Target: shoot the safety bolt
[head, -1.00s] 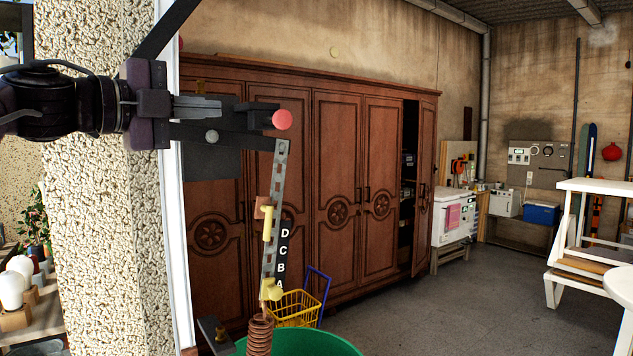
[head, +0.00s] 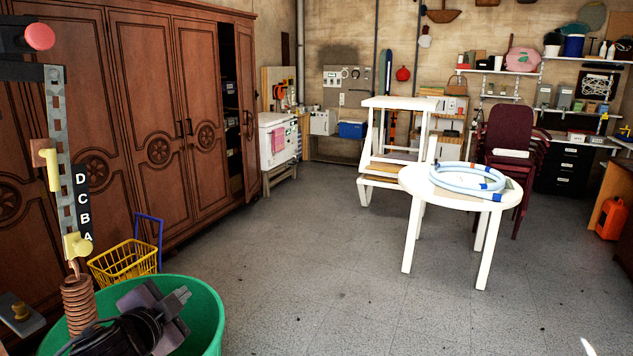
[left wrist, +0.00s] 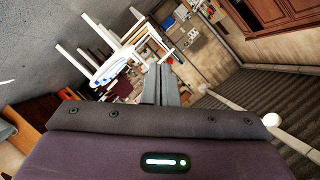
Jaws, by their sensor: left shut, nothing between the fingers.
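A perforated metal strip (head: 58,120) hangs at the left of the head view, with yellow pieces on it and a black plate lettered D C B A (head: 83,208) beside it. A red knob (head: 39,37) sits at its top and a coiled spring (head: 79,305) at its bottom. A grey plate with a brass knob (head: 20,312) is at the lower left; I cannot tell which part is the safety bolt. My left gripper (head: 178,299) is shut and empty, right of the spring and in front of the green tub. Its shut fingers also show in the left wrist view (left wrist: 161,86). My right gripper is not seen.
The green tub (head: 212,318) stands at the lower left, with a yellow basket (head: 124,262) behind it. Wooden wardrobes (head: 150,110) line the left. A white round table (head: 440,188) bears a coiled hose. The grey floor (head: 320,270) between is clear.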

